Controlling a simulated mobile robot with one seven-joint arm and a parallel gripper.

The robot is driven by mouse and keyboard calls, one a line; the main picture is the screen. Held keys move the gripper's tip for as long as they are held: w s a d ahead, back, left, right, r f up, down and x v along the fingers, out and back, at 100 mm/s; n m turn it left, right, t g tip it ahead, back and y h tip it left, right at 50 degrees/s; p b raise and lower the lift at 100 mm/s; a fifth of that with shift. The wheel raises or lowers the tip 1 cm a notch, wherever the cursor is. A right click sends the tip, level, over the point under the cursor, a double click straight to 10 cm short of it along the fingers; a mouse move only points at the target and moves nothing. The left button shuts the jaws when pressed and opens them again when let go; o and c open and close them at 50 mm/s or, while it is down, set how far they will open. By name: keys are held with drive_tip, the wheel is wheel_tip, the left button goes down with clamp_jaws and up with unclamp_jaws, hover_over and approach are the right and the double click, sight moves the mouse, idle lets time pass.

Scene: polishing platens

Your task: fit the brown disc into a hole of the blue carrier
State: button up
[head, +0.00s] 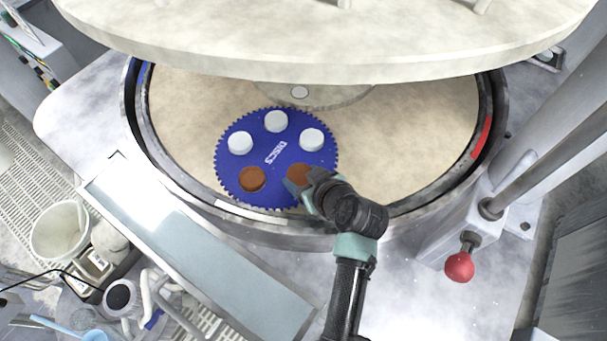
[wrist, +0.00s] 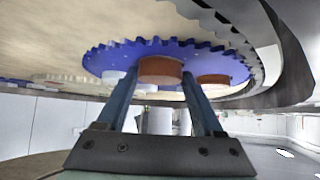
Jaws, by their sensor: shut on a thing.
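My gripper is shut on this disc. The wrist view is upside down; there the held brown disc (wrist: 160,70) shows between my two fingers, against or just above the face of the carrier (wrist: 110,58). I cannot tell whether it sits in a hole, as any hole under it is hidden. A second brown disc (head: 252,179) sits in the carrier to the left.
Three white discs, one of them at the back (head: 276,121), also stand in the carrier. A large upper platen (head: 330,45) overhangs the far side. The dark ring wall (head: 410,207) rims the near edge. A red knob (head: 459,267) stands at the right.

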drive_tip(key=o, duration=1.3)
drive_tip(key=shift+f, duration=0.1)
drive_tip(key=b+v, duration=0.2)
drive_tip(key=v, duration=1.1)
drive_tip(key=shift+b, duration=0.35)
